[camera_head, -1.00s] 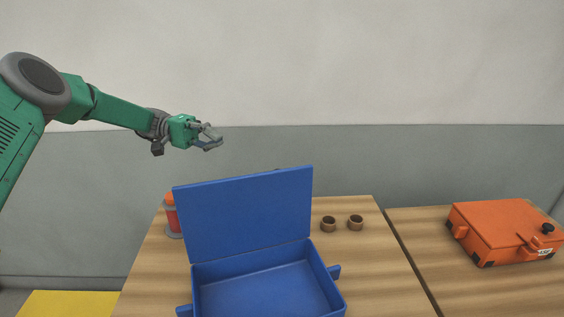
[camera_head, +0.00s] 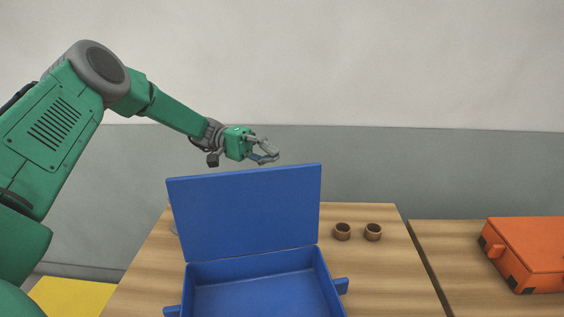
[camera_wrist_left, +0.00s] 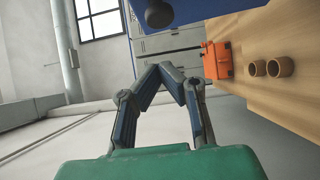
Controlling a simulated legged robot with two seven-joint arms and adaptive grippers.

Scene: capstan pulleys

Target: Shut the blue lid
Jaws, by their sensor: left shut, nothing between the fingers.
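The blue lid (camera_head: 245,212) stands raised, roughly upright, at the back edge of the blue box (camera_head: 333,290), whose open inside looks empty in the head view. My left gripper (camera_head: 272,155) is shut and empty, just above and behind the lid's top edge, apart from it in the picture. In the left wrist view the gripper fingertips (camera_wrist_left: 173,72) meet with nothing between them. A blue surface (camera_wrist_left: 215,8), probably the lid, shows at the top of that view, with a dark round knob (camera_wrist_left: 159,13) on it. My right gripper is not in view.
Two small brown cups (camera_head: 343,232) (camera_head: 373,232) stand on the wooden table (camera_head: 390,280) right of the lid. An orange case (camera_head: 525,255) sits on a second table at the right. A yellow patch (camera_head: 75,297) shows at lower left. Air above the lid is free.

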